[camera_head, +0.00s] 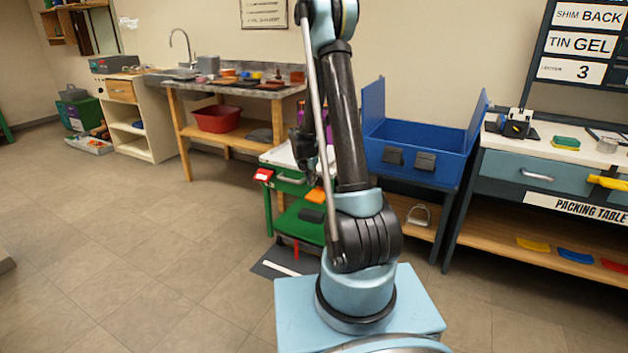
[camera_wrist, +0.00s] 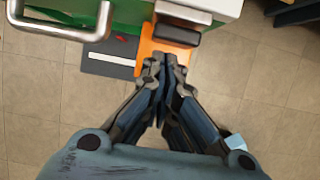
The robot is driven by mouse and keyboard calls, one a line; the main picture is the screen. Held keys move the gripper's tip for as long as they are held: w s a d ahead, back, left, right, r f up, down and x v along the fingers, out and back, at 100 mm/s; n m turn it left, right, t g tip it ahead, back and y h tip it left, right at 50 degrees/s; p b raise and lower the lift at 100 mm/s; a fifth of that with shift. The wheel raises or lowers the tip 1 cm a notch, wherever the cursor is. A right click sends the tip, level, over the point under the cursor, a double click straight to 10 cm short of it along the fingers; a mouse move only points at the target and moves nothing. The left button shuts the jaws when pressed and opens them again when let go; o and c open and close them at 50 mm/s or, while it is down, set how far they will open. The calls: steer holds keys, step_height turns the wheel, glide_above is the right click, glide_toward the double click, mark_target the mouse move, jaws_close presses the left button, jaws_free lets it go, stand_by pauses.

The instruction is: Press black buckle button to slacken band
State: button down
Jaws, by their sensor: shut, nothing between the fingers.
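In the wrist view my gripper (camera_wrist: 163,65) is shut and empty, its fingertips pointing at an orange piece (camera_wrist: 150,47). A black rounded block (camera_wrist: 178,34) sits on or over this orange piece, just beyond the fingertips; it may be the buckle button, but I cannot tell. Whether the fingertips touch either is unclear. In the head view the orange piece (camera_head: 316,195) shows at the green cart's side, with a black piece (camera_head: 312,214) below it. My gripper (camera_head: 318,172) is partly hidden behind my arm there. No band is clearly visible.
The green cart (camera_head: 283,207) has a white top and a metal handle (camera_wrist: 62,26) close to my gripper. A blue bin (camera_head: 415,150) stands right of it, then the packing table (camera_head: 560,152). A workbench (camera_head: 235,88) is behind. Floor at left is clear.

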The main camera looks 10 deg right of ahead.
steer(key=a+v, duration=0.1)
steer(key=v, duration=0.9)
steer(key=shift+s, duration=0.5)
steer(key=shift+a, duration=0.1)
steer(key=s+d+r+m, duration=0.1)
steer(key=s+r+m, duration=0.2)
steer(key=s+m, duration=0.3)
steer(key=s+d+r+m+g+y, duration=0.1)
steer(key=s+d+r+m, duration=0.15)
steer(key=s, duration=0.55)
steer(key=s+d+r+m, duration=0.1)
steer(key=s+r+m, duration=0.3)
steer(key=s+m, duration=0.15)
steer(key=s+f+m, duration=0.2)
steer(key=s+m, duration=0.5)
steer(key=s, duration=0.3)
steer(key=s+f+m+y, duration=0.1)
steer(key=s+f+m, duration=0.1)
steer(key=s+m, duration=0.5)
steer(key=s, duration=0.4)
steer(key=shift+s+f+m+y, duration=0.15)
steer(key=shift+f+m+y, duration=0.15)
steer(key=shift+f, duration=0.1)
